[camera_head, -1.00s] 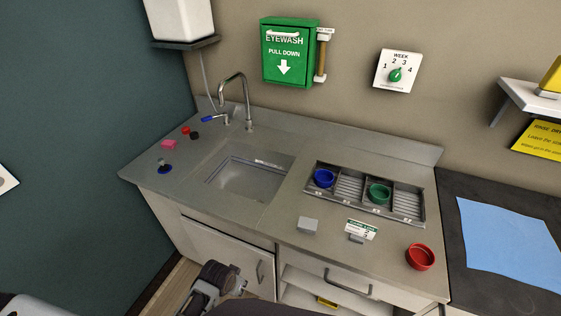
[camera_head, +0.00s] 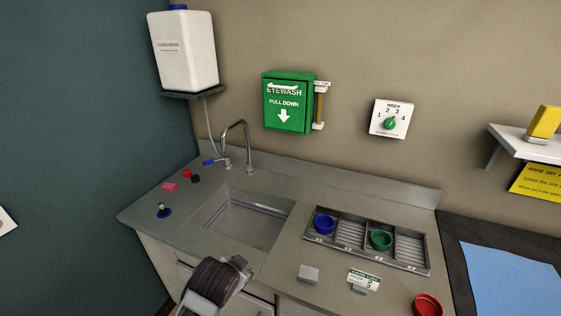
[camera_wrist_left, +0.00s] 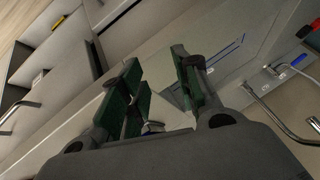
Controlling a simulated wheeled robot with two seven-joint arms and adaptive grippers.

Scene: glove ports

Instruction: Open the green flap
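The green flap (camera_head: 286,118) is the front of the eyewash box on the back wall, marked "EYEWASH PULL DOWN" with a white down arrow. It stands upright and closed. A white handle strip (camera_head: 284,87) crosses its upper part. My left arm shows at the bottom of the head view, in front of the sink and well below the flap. In the left wrist view my left gripper (camera_wrist_left: 160,90) has its green-padded fingers apart with nothing between them. The flap is not in the wrist view. My right gripper is not in view.
The sink (camera_head: 240,216) and its curved faucet (camera_head: 245,145) lie below the flap. A white water container (camera_head: 184,50) stands on a shelf to its left. A week dial (camera_head: 391,119) is to its right. A divided tray (camera_head: 352,233) with cups sits on the counter.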

